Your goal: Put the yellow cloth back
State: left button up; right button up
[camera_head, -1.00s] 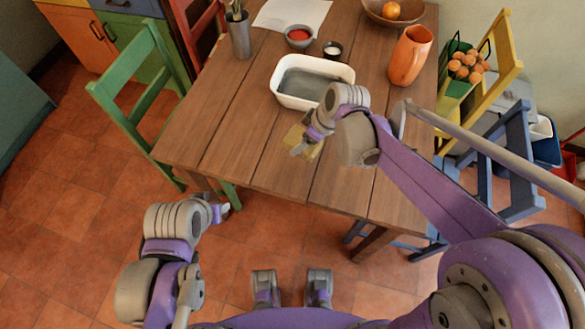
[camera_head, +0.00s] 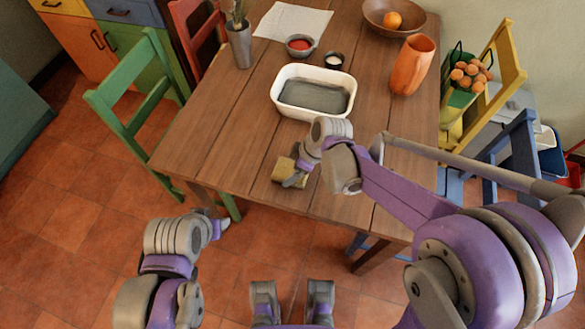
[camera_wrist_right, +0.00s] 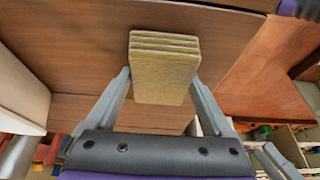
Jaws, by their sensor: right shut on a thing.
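The yellow cloth (camera_head: 284,169) is a folded, layered block near the front edge of the wooden table (camera_head: 240,135). In the right wrist view the cloth (camera_wrist_right: 165,70) sits between the two fingers. My right gripper (camera_head: 292,176) is shut on it; the right wrist view shows the gripper (camera_wrist_right: 163,82) with a finger on each side of the cloth. I cannot tell whether the cloth touches the tabletop. My left gripper (camera_head: 221,226) is low in front of the table, away from the cloth; its fingers are too small to read.
A white basin (camera_head: 282,103) with grey contents stands behind my right gripper. An orange pitcher (camera_head: 411,65), a red-filled bowl (camera_head: 300,45), a small dark cup (camera_head: 334,55) and a fruit bowl (camera_head: 392,17) stand farther back. A green chair (camera_head: 125,115) is at the left.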

jog(key=shift+f, duration=0.1)
jog(key=o, duration=1.1)
jog(key=shift+c, duration=0.2)
jog(key=shift+r, duration=0.3)
jog(key=p+v, duration=0.2)
jog(key=v, duration=1)
jog(key=s+d+f+m+t+h, duration=0.3)
jog(key=s+d+m+h, duration=0.1)
jog(key=s+d+m, duration=0.9)
jog(key=s+m, duration=0.1)
jog(key=s, duration=0.1)
jog(key=shift+s+f+t, duration=0.15)
jog(key=shift+s+t, duration=0.15)
